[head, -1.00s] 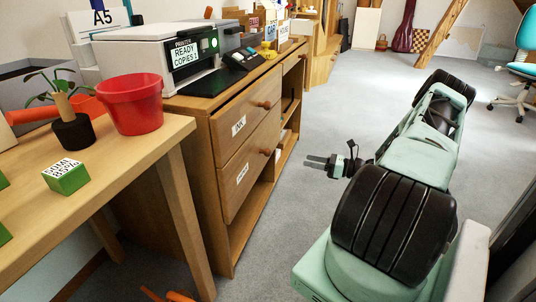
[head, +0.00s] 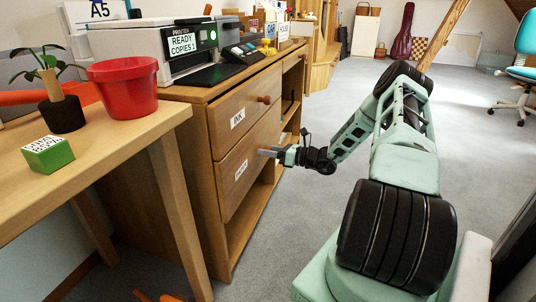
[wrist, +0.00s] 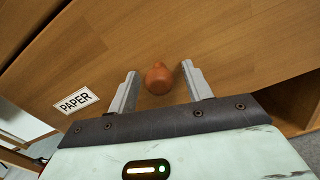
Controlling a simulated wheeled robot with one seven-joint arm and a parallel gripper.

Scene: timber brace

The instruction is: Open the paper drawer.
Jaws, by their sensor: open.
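The paper drawer (wrist: 225,50) is the lower of two wooden drawers in the cabinet; it also shows in the head view (head: 252,168). It looks shut. Its white label (wrist: 76,100) reads PAPER. Its round orange-brown knob (wrist: 158,78) sits between the two fingertips of my gripper (wrist: 160,84) in the wrist view, with a gap on each side. My gripper is open and its fingers point at the drawer front. In the head view my gripper (head: 274,152) is at the lower drawer's front and hides most of the knob.
The ink drawer (head: 240,112) with its own knob (head: 264,99) is just above. A printer (head: 140,48) stands on the cabinet top. A table (head: 90,165) with a red pot (head: 122,88) and a green block (head: 50,155) is at left.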

